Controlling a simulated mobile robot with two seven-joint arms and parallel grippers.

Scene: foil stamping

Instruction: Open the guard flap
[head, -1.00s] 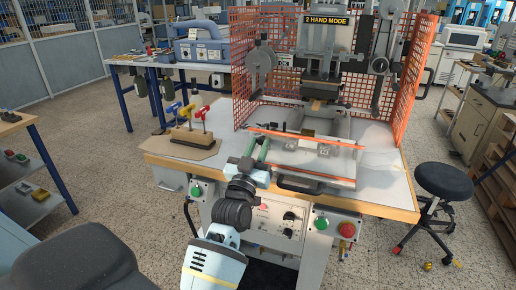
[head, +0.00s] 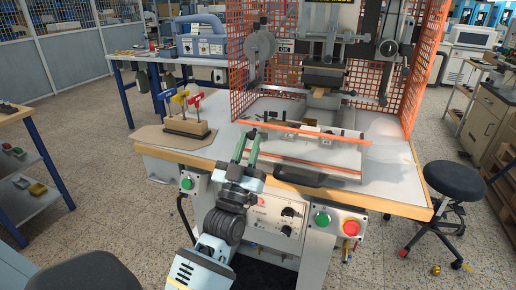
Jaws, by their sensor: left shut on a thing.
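The guard flap (head: 320,160) is a clear panel with orange strips along its long edges, low at the front of the press in the head view. Its upper orange strip (head: 310,133) slants down to the right. My left gripper (head: 248,138), with green fingers, reaches up from below to the flap's left end. It is shut on the flap there; the exact contact is small and hard to make out. The panel lies in front of the press bed. Its exact angle is hard to judge. My right gripper is not in view.
An orange mesh guard (head: 415,75) stands around the press head (head: 325,75). A wooden block with coloured-handled tools (head: 187,127) stands on the table's left. Green (head: 322,219) and red (head: 349,226) buttons are on the front. A black stool (head: 455,182) stands at right.

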